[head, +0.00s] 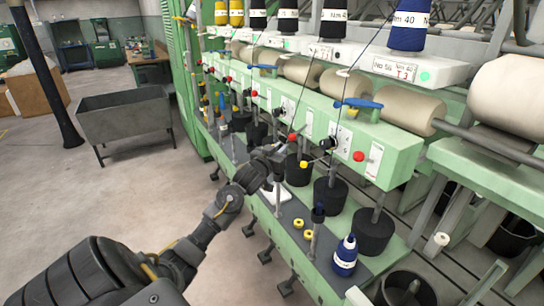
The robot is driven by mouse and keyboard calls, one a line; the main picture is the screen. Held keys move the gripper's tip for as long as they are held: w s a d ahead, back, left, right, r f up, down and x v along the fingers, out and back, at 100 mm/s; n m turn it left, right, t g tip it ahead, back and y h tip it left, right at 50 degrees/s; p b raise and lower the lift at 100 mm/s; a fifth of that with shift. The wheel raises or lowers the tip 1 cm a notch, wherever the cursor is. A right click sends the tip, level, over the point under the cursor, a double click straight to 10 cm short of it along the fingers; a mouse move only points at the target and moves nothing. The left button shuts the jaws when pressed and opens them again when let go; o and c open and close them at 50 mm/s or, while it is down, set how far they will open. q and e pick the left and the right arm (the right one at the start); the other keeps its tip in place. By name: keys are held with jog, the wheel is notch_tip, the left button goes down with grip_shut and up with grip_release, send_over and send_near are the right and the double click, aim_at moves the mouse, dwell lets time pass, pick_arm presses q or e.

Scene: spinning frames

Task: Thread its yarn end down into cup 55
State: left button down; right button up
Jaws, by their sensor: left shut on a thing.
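My left gripper (287,156) reaches in from the lower left and is shut at the front of the green spinning frame. A small yellow piece (304,164) shows at its fingertips and looks like the yarn end, though it is too small to be sure. A thin dark yarn (372,39) runs down from the top of the machine towards this area. Black cups stand below and beside the gripper: one close by (299,173), one to its right (330,196), and one further right (373,232). I cannot read which is cup 55. My right gripper is not in view.
A green rail (375,150) with red knobs and blue levers (358,103) runs above the cups. A grey cart (122,117) stands left on open floor.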

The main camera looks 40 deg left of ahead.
pick_arm(q)
jog(key=w+a+f+b, duration=0.1)
jog(key=w+a+b, duration=0.1)
jog(key=w+a, duration=0.2)
jog(key=shift+w+a, duration=0.2)
jog(key=shift+a, duration=0.2)
dwell(0.4)
